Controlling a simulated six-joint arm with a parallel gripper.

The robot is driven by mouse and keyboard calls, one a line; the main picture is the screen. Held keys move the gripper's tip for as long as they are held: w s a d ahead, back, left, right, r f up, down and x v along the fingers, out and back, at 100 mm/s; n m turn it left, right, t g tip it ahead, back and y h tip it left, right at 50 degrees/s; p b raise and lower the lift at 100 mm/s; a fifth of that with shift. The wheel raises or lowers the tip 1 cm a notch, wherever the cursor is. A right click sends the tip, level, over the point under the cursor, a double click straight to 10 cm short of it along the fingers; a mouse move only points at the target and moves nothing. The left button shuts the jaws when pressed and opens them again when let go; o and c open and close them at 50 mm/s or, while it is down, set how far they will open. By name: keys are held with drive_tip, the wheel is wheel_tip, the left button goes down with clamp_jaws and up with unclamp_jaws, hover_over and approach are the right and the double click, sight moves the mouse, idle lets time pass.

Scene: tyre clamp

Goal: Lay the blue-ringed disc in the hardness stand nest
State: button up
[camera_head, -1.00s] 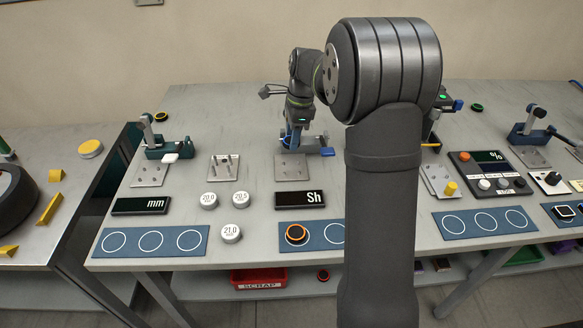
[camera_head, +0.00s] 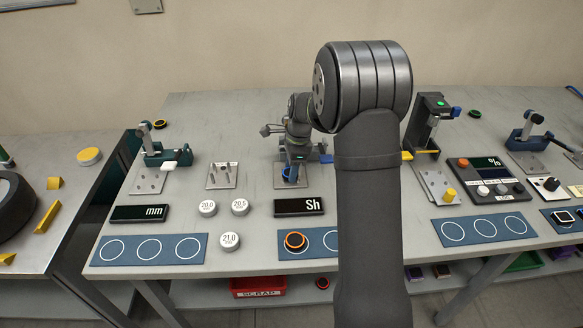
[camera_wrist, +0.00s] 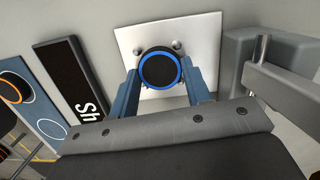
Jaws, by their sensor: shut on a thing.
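The blue-ringed disc (camera_wrist: 159,69) has a black face and shows between my gripper's blue fingers in the wrist view. My gripper (camera_wrist: 161,82) is shut on it, one finger at each side. The disc is over the pale metal nest plate (camera_wrist: 205,38), with two round pegs showing just beyond its far edge. I cannot tell whether the disc touches the plate. In the head view my gripper (camera_head: 290,175) is low over the same plate (camera_head: 283,184), behind the Sh display (camera_head: 299,206). The disc is not clear there.
The grey stand body (camera_wrist: 255,55) is close to the right of the plate in the wrist view. An orange-ringed disc (camera_head: 295,241) lies on the blue mat (camera_head: 318,235) before the display.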

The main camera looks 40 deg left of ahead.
drive_tip(key=o, duration=1)
drive_tip(key=shift+f, duration=0.15)
wheel_tip(320, 180, up, 12)
drive_tip(key=w+d, duration=0.1)
drive_tip(key=shift+w, duration=0.2)
drive_tip(key=shift+d, duration=0.1)
drive_tip(key=f, duration=0.4)
drive_tip(key=s+f, duration=0.1)
drive_tip(key=f, duration=0.3)
drive_tip(key=a+f, duration=0.1)
drive_tip(key=f, duration=0.3)
drive_tip(key=shift+s+a, duration=0.1)
drive_tip(key=shift+s, duration=0.15)
wheel_tip(320, 180, up, 3)
drive_tip(key=shift+f, duration=0.15)
drive_tip(key=shift+r, duration=0.65)
